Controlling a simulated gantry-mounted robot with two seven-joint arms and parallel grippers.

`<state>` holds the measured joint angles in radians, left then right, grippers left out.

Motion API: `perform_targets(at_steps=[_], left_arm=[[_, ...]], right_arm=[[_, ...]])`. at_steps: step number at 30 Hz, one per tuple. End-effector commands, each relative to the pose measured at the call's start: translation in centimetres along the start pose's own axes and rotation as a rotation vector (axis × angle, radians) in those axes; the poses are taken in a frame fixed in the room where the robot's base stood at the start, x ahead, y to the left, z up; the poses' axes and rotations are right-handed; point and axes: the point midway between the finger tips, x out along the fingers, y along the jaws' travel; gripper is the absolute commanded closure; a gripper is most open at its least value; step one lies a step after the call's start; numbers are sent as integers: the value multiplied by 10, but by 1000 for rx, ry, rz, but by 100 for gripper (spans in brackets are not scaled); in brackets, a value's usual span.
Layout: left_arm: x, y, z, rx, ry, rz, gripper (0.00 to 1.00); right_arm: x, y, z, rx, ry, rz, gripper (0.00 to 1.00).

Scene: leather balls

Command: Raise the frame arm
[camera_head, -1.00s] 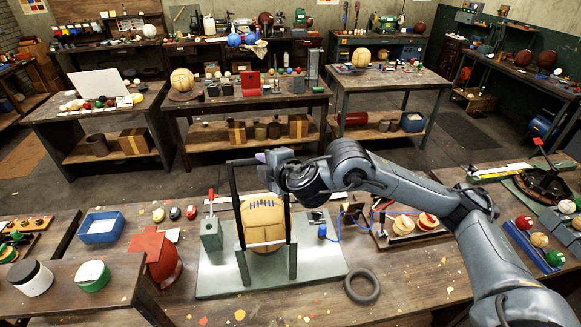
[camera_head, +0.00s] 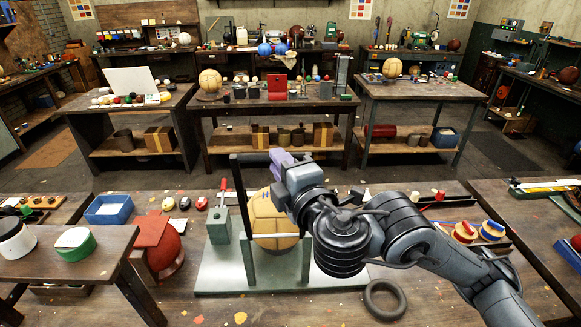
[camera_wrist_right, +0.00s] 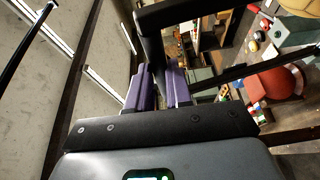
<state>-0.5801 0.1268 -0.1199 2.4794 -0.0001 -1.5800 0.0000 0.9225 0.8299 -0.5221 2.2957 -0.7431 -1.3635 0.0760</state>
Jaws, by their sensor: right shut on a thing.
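The frame arm (camera_head: 238,185) is a black bar frame over a tan ball (camera_head: 268,222). It stands roughly upright, joined to posts on a pale grey-green base plate (camera_head: 215,280). My right gripper (camera_head: 280,160), with purple fingers, is shut on the frame arm's top bar, above the ball. In the right wrist view my purple fingers (camera_wrist_right: 160,88) stand close together at the black bar (camera_wrist_right: 180,14). My right gripper and forearm hide the frame's right side and part of the ball. My left gripper is not in view.
A grey block with a red-handled lever (camera_head: 219,228) stands left of the frame. A red ball under a red square (camera_head: 160,250), a blue tray (camera_head: 108,210) and a small table (camera_head: 75,268) are farther left. A dark ring (camera_head: 385,298) lies at the front right.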

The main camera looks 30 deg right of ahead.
Motion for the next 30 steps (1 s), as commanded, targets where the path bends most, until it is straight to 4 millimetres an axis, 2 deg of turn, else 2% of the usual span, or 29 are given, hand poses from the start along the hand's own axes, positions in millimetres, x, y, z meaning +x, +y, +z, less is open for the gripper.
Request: perform_targets(at_steps=[11, 12, 16, 30], left_arm=[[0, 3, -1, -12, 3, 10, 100], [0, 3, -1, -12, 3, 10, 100], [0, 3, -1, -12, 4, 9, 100], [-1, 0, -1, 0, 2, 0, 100]], right_arm=[[-2, 0, -3, -2, 8, 5, 100], [-2, 0, -3, -2, 9, 5, 76], [-2, 0, -3, -2, 7, 4, 56], [-3, 1, -4, -1, 9, 3, 55]])
